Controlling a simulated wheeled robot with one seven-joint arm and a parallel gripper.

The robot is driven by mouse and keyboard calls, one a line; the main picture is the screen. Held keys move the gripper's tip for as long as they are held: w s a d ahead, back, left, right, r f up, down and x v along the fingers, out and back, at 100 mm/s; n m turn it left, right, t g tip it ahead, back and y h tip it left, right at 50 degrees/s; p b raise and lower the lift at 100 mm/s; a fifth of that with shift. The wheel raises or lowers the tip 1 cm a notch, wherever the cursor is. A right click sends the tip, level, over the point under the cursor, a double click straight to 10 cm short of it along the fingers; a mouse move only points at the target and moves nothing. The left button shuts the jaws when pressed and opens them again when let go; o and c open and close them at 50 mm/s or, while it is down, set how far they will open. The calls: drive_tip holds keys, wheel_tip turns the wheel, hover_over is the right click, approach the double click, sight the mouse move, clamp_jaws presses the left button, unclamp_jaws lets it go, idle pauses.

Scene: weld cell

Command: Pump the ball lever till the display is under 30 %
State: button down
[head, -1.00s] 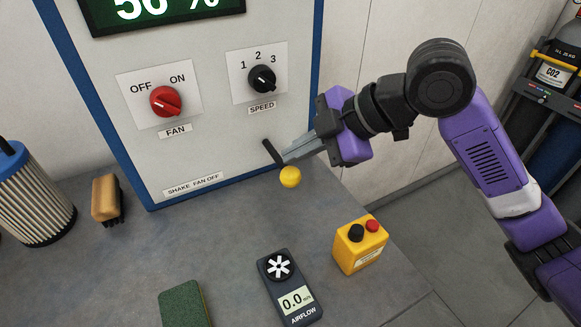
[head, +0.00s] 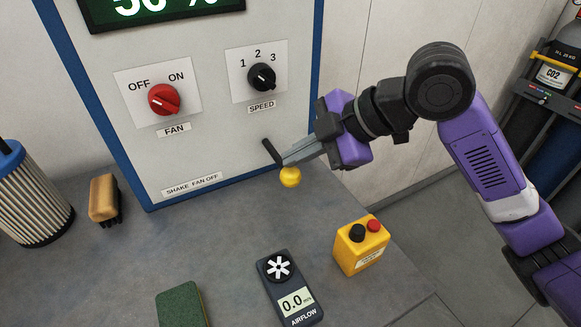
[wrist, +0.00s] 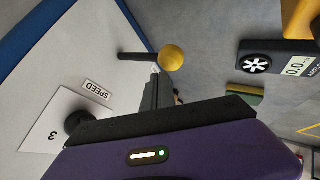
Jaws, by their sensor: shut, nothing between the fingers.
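The ball lever is a dark rod with a yellow ball (head: 290,177) at its end, low on the right side of the panel (head: 225,150). In the wrist view the yellow ball (wrist: 171,58) shows just beyond my fingertips. My gripper (head: 287,162) is shut and empty, its tips right above the ball; I cannot tell whether they touch it. The display (head: 160,10) is cut off by the top edge and seems to read about 50 %.
On the bench stand a filter cartridge (head: 35,200), a brush (head: 104,199), a green pad (head: 182,305), an airflow meter (head: 290,290) reading 0.0 and a yellow button box (head: 360,245). The bench below the lever is clear. A CO2 cylinder (head: 553,72) stands far right.

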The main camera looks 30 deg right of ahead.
sight(298, 172)
drive_tip(key=shift+f+b, duration=1.9)
drive_tip(key=shift+f, duration=0.35)
idle(1.8)
drive_tip(key=shift+r, duration=0.1)
idle(0.4)
drive_tip(key=shift+r+p, duration=2)
drive_tip(key=shift+r, duration=0.6)
drive_tip(key=shift+r+p, duration=1.95)
drive_tip(key=shift+r, duration=0.6)
drive_tip(key=shift+d, duration=0.1)
